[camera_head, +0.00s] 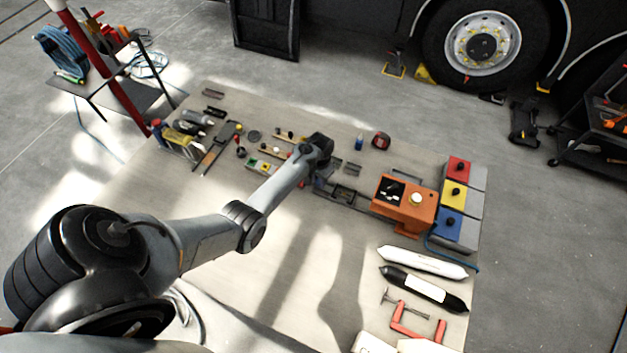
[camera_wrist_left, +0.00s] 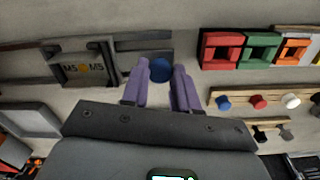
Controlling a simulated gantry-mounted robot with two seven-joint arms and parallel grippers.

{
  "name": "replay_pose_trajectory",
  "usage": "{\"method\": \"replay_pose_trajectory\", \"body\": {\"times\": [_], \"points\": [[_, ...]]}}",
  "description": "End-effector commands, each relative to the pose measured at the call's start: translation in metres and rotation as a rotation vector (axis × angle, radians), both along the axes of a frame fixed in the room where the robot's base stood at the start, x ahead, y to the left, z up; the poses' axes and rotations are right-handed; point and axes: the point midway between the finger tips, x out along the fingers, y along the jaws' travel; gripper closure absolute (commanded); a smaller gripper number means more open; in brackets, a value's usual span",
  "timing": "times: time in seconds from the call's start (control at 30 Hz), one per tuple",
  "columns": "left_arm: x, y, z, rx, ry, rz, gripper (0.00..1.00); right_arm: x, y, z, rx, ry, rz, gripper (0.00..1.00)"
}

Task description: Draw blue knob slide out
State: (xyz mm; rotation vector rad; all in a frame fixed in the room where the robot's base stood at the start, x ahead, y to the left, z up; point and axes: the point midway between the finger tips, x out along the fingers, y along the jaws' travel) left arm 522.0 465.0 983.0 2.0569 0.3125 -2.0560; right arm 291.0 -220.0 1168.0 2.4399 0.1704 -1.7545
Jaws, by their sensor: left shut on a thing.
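The blue knob (camera_wrist_left: 160,70) shows in the left wrist view between the purple fingertips of my left gripper (camera_wrist_left: 159,76), which is shut on it. The knob is at the right end of a grey metal slide assembly (camera_wrist_left: 88,68), beside a block marked with letters. In the head view my left gripper (camera_head: 320,178) reaches down over the middle of the table, at the left end of a dark rail (camera_head: 352,202). The wrist hides the knob there. My right gripper is in neither view.
In the wrist view, red, green and orange square frames (camera_wrist_left: 259,48) and a knobbed wooden strip (camera_wrist_left: 275,101) lie to the right. The table's near middle is clear.

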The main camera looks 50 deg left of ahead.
Motion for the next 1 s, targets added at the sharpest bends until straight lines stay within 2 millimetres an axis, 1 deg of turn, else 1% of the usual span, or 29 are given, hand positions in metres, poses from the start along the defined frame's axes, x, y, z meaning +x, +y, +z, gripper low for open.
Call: {"method": "replay_pose_trajectory", "body": {"times": [0.03,0.3,0.33,0.47,0.5,0.83,1.0], "points": [[-0.001,0.003,0.0,0.003,0.002,0.0,1.0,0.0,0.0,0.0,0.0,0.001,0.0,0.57],[-0.002,0.004,0.0,0.004,0.002,0.001,1.0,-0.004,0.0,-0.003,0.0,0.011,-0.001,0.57],[-0.002,0.005,0.0,0.004,0.002,0.001,0.68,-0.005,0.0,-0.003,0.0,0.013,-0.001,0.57],[-0.001,0.004,0.0,0.005,0.001,0.0,0.48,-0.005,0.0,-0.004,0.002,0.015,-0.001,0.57],[-0.001,0.004,0.0,0.004,0.001,0.0,0.45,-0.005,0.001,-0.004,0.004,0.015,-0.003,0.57],[0.0,0.003,0.002,0.003,0.001,-0.001,0.45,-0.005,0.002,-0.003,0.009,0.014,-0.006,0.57],[0.0,0.003,0.017,0.003,-0.001,-0.002,0.45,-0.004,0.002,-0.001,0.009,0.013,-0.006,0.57]]}}
